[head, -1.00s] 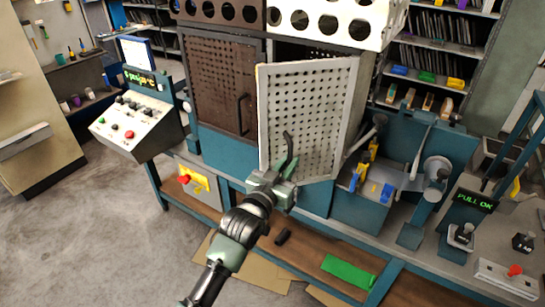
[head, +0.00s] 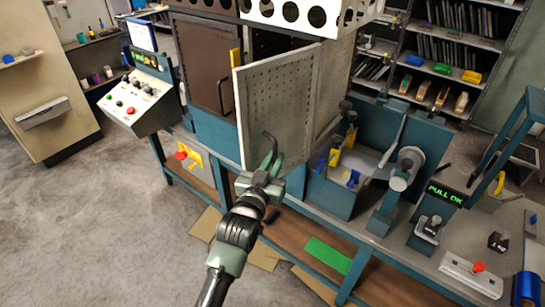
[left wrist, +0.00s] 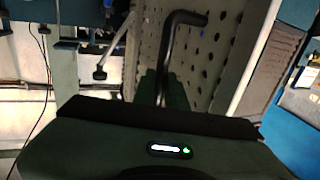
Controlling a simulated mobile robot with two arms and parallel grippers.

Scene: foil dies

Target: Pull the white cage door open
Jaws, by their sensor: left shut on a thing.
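The white cage door (head: 288,100), a pale perforated panel, stands swung out from the teal press frame, with its free edge toward the left. An opening shows above and behind it. Its bent black handle (head: 271,148) is on the door's outer face, low down. My left gripper (head: 268,172) is shut on the lower part of the handle. In the left wrist view the handle (left wrist: 173,40) rises out of the jaws beside the perforated door (left wrist: 222,50); the fingertips are mostly hidden there. My right gripper is not in view.
A brown cage door (head: 203,75) with its own black handle is on the left. A control console (head: 138,97) stands further left. At right are a lever press (head: 405,165) and a "PULL OK" display (head: 446,194). The floor at left is clear.

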